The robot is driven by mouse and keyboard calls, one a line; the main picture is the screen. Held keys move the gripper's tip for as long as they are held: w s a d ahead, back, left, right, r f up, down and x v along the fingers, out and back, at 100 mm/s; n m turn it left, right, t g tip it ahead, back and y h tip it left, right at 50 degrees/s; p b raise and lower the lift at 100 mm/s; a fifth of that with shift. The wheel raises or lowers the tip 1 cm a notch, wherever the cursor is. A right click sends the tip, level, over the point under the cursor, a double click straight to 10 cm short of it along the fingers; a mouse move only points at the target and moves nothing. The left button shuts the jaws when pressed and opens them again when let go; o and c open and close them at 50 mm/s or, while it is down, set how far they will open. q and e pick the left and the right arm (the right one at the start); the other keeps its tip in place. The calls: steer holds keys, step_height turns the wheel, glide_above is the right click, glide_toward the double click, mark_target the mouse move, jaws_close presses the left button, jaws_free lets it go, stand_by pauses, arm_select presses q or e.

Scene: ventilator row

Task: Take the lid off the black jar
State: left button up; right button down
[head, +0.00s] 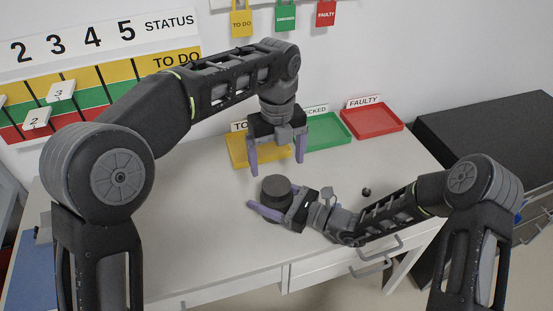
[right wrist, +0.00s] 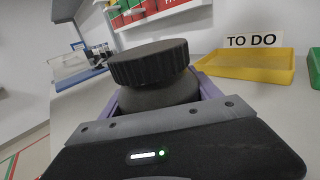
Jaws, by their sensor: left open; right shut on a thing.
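The black jar (head: 275,198) stands upright on the white table, with its dark ribbed lid (head: 276,184) on top. In the right wrist view the jar body (right wrist: 160,95) sits between my purple fingers, and the wide lid (right wrist: 150,63) shows above them. My right gripper (head: 268,208) is shut on the jar body from the right, below the lid. My left gripper (head: 277,165) is open and empty, pointing down above and behind the jar. Its fingers are apart from the lid. The jar's far side is hidden.
A yellow TO DO tray (head: 245,158), a green tray (head: 328,131) and a red FAULTY tray (head: 372,119) lie along the back of the table. A small dark knob-like thing (head: 366,191) lies right of the jar. The table left of the jar is clear.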

mark_target(276, 185)
arm_select(q)
steer(key=shift+a+m, duration=0.1)
steer(key=shift+m, duration=0.2)
steer(key=shift+f, duration=4.05)
steer(key=shift+c, duration=0.4)
